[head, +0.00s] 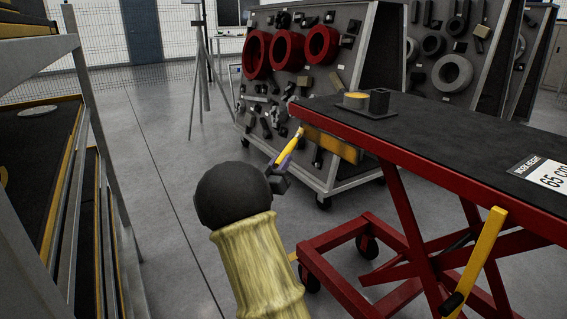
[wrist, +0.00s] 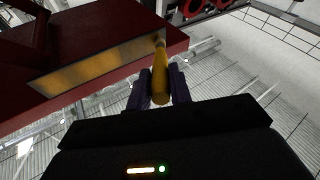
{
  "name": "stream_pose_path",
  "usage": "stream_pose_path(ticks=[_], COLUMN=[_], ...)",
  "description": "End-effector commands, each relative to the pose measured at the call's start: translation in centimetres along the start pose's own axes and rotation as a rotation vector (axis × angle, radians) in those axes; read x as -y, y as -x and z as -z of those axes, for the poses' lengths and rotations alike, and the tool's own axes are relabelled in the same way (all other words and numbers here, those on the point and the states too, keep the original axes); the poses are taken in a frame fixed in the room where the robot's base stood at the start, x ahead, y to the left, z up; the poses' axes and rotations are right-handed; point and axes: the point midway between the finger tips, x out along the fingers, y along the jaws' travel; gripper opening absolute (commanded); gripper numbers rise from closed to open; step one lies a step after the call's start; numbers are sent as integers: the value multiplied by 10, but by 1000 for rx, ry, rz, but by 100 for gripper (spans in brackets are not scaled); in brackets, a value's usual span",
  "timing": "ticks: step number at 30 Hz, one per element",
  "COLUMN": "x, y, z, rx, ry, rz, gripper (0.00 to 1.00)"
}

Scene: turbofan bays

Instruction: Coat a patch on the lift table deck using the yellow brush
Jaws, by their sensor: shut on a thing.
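My gripper (head: 280,170) is shut on the yellow brush (head: 291,144), which points up toward the near end of the lift table. In the wrist view the brush (wrist: 160,72) stands between the purple fingers (wrist: 161,88). The lift table deck (head: 440,130) is dark with a red edge. A yellowish patch (head: 332,144) is on its end face; in the wrist view the patch (wrist: 95,68) looks unevenly yellow. The brush tip is at the patch's end, left in the head view and right in the wrist view. I cannot tell if it touches.
A tool board with red rings (head: 288,50) stands behind. A grey rack (head: 85,130) is at left. A yellow bar (head: 474,262) is at the table's front.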

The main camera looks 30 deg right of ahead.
Motion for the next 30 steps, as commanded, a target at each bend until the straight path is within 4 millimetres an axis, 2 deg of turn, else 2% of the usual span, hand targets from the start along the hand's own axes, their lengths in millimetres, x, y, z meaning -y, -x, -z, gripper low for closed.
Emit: stream_pose_path(ticks=[6,16,30], x=[9,10,27], y=[-7,-6,24], z=[0,0,13], rx=[2,2,1], ry=[1,1,0], rz=[-2,-3,0], gripper=[0,0,0])
